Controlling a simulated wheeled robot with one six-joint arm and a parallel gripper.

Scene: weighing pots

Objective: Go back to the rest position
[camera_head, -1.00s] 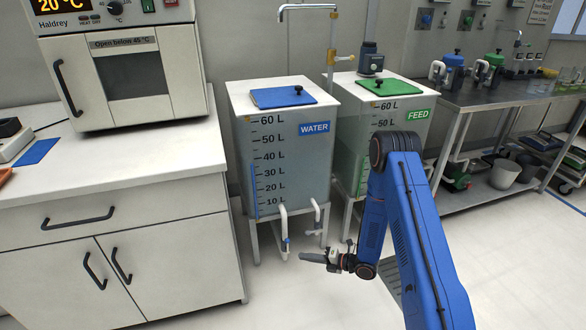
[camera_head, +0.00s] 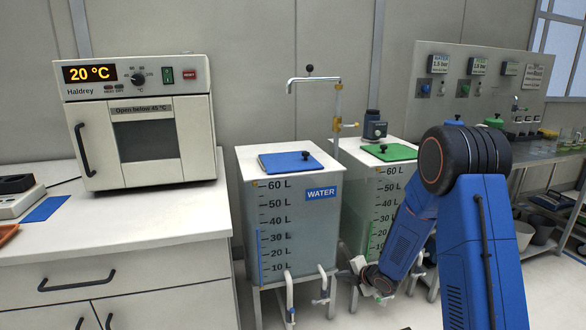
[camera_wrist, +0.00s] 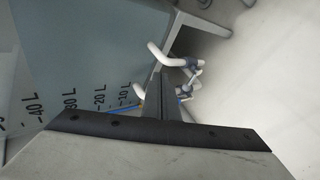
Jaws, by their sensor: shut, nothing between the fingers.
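My gripper (camera_head: 346,275) is low in front of the gap between the water tank and the feed tank in the head view, small and partly hard to make out. My blue arm rises to an elbow at the right and bends down to it. In the wrist view my gripper's dark fingers (camera_wrist: 158,98) are together with nothing between them. Beyond them are white pipes (camera_wrist: 172,58) and the side of the marked water tank (camera_wrist: 75,60), seen tilted. I cannot tell the exact gap between fingers and pipes.
The water tank (camera_head: 290,215) with a blue lid and the feed tank (camera_head: 365,200) with a green lid stand ahead. A white counter (camera_head: 130,220) with an oven (camera_head: 140,130) is at left. A steel bench (camera_head: 545,165) is at right, partly behind my arm.

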